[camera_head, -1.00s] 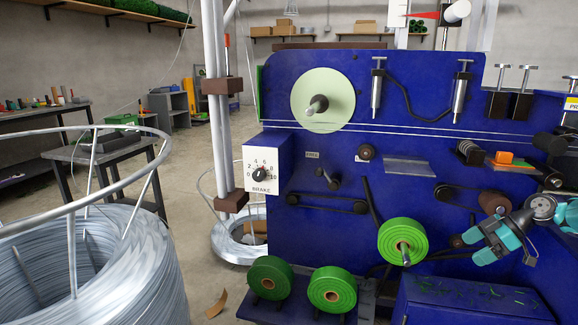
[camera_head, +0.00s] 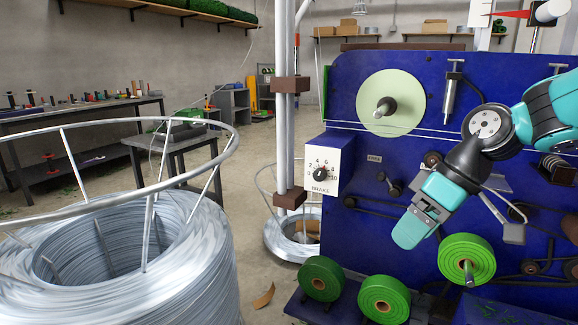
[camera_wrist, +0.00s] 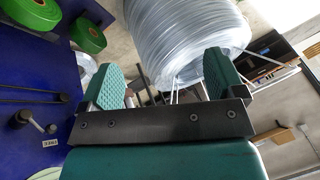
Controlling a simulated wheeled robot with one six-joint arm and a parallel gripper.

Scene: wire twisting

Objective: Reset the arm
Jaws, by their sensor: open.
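My gripper (camera_head: 418,222) hangs in front of the blue machine (camera_head: 345,90) in the head view, pointing down and to the left. It is above and left of the lower green roll (camera_head: 467,258), with the brake dial box (camera_head: 322,170) to its left. In the wrist view my gripper (camera_wrist: 164,82) has its two teal ridged fingers wide apart, with nothing between them. A coil of silvery wire (camera_wrist: 190,35) shows beyond the fingertips, apart from them.
A large wire coil (camera_head: 190,265) under a metal ring stands at the left front. A pale green disc (camera_head: 390,102) is on the machine, with wires running past it. Two green rolls (camera_head: 321,278) (camera_head: 384,298) sit low in front. Floor (camera_head: 250,225) shows between coil and machine.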

